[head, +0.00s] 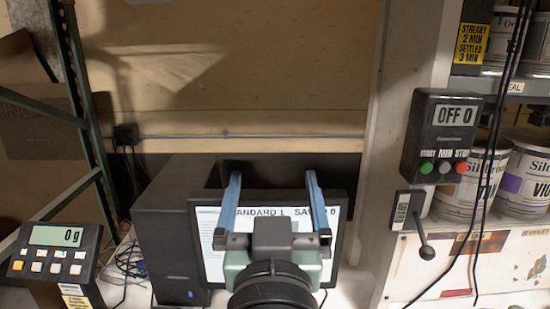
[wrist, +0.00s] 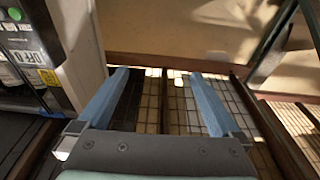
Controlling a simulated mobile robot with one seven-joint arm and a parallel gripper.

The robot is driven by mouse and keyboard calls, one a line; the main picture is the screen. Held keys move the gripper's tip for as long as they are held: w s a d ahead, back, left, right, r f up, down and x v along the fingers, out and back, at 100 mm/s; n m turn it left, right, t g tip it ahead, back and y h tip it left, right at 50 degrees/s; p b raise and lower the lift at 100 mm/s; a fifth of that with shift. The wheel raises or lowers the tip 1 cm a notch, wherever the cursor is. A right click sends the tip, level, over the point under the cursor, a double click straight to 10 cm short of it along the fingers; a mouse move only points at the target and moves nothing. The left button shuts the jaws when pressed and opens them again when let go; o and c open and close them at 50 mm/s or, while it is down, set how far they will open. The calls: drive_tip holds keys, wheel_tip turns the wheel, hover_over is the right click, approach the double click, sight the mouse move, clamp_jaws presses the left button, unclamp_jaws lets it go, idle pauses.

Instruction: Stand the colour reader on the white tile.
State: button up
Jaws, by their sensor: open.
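My gripper (head: 272,180) is open and empty, with its two blue fingers pointing up and spread wide in front of the monitor (head: 207,240). In the wrist view the open fingers (wrist: 160,76) have nothing between them. I do not see the colour reader or the white tile in either view. The monitor's screen shows "STANDARD 1" and part of another label, partly hidden behind my gripper.
A dark computer case (head: 165,235) stands left of the monitor. A scale display (head: 57,236) reading 0 g is at lower left. At right are a timer box (head: 440,143), a black lever (head: 424,240) and shelved paint cans (head: 522,180). Cables hang there.

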drive_tip(key=s+r+t, duration=0.3)
drive_tip(key=s+r, duration=0.2)
drive_tip(key=r, duration=0.5)
drive_tip(key=s+r+t, duration=0.4)
drive_tip(key=s+r, duration=0.1)
drive_tip(key=r, duration=0.5)
drive_tip(key=shift+s+f, duration=0.1)
